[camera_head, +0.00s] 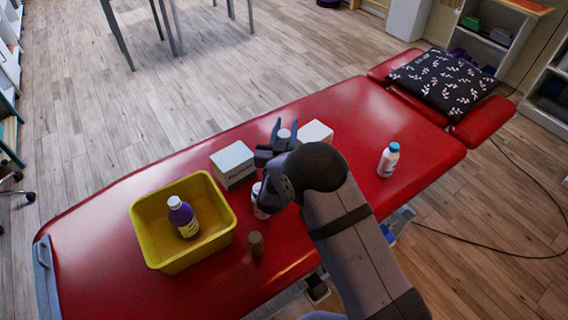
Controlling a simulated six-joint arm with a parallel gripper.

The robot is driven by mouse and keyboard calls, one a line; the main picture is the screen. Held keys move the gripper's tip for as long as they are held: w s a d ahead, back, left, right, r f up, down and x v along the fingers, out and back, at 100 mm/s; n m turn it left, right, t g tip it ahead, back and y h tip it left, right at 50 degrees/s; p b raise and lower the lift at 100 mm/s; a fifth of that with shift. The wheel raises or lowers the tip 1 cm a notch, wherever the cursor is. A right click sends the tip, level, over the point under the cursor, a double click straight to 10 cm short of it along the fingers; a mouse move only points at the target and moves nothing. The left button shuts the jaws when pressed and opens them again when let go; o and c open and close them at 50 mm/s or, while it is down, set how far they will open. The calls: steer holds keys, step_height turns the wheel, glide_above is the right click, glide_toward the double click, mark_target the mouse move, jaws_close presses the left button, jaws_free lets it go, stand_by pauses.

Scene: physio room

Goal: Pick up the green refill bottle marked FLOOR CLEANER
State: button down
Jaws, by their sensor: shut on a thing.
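My gripper (284,130) is above the red treatment table, fingers pointing away from the camera. It is shut on a small pale, round-topped thing (284,135), mostly hidden by the gripper and arm; I cannot tell whether it is a bottle. I see no clearly green bottle and no readable FLOOR CLEANER label. A purple bottle with a white cap (182,215) stands in a yellow bin. A white bottle with a blue cap (388,160) stands on the right. Another white container (260,200) is partly hidden by my arm.
The yellow bin (160,262) stands on the red table (100,285) at left. A white box (233,163) stands left of my gripper, another (316,132) right. A small brown cylinder (255,244) stands near the front edge. A dark patterned pillow (442,82) lies at the far end.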

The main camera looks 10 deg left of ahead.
steer(key=shift+r, duration=0.2)
steer(key=shift+r, duration=0.1)
